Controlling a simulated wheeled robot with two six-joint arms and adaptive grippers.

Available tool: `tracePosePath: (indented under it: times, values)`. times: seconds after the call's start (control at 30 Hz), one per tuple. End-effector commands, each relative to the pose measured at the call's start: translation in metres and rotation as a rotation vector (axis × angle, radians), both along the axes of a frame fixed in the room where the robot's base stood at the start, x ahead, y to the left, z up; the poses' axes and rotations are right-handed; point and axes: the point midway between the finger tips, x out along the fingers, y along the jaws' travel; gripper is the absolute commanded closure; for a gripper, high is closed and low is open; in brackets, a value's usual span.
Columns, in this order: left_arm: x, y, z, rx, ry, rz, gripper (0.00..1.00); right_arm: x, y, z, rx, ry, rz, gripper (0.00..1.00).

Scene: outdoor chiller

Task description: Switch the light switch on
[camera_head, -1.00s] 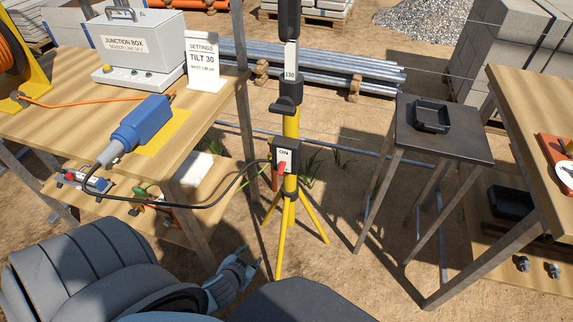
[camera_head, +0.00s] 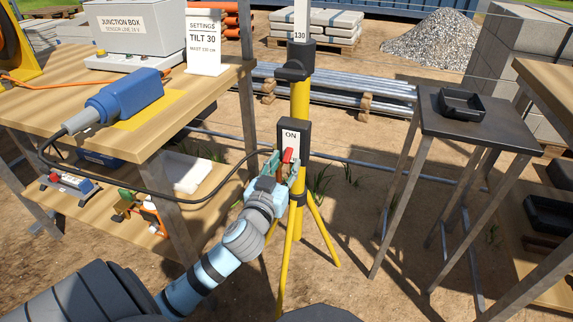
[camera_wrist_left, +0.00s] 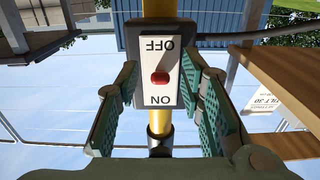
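The light switch (camera_head: 291,134) is a dark box with a white plate on the yellow mast (camera_head: 299,97). It has a red lever (camera_head: 288,155) below the word ON. The left wrist view shows the plate upside down, with the red lever (camera_wrist_left: 159,78) between OFF and ON; it points roughly at the camera, so I cannot tell its setting. My left gripper (camera_head: 280,165) is at the switch, covering its lower part in the head view. In the left wrist view its green-padded fingers (camera_wrist_left: 160,84) stand apart either side of the plate. My right gripper is not visible.
A wooden bench (camera_head: 215,84) at left holds a junction box (camera_head: 133,30), a blue connector (camera_head: 125,97) and a settings card (camera_head: 205,40). A black cable (camera_head: 170,198) runs to the switch. A dark side table (camera_head: 490,128) with a black tray (camera_head: 462,104) stands at right.

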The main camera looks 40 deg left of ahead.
Motion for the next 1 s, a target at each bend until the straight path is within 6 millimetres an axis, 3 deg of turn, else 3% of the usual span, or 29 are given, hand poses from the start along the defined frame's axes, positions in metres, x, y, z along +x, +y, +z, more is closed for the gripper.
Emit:
tracePosePath:
  times: [0.13,0.4,0.63,0.9,1.0]
  values:
    - [0.015,0.005,-0.001,0.001,-0.001,0.0,0.65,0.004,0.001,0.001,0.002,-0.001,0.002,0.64]
    - [0.017,0.006,0.0,0.0,0.0,-0.001,0.65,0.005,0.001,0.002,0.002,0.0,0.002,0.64]
    - [0.017,0.006,0.0,0.0,0.001,-0.001,1.0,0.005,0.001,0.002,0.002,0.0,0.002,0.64]
    - [0.017,0.006,0.001,-0.002,0.006,-0.001,1.0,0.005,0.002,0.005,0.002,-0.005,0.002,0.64]
    - [0.017,0.006,0.002,-0.006,0.017,-0.001,1.0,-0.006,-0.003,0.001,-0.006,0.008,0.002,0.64]
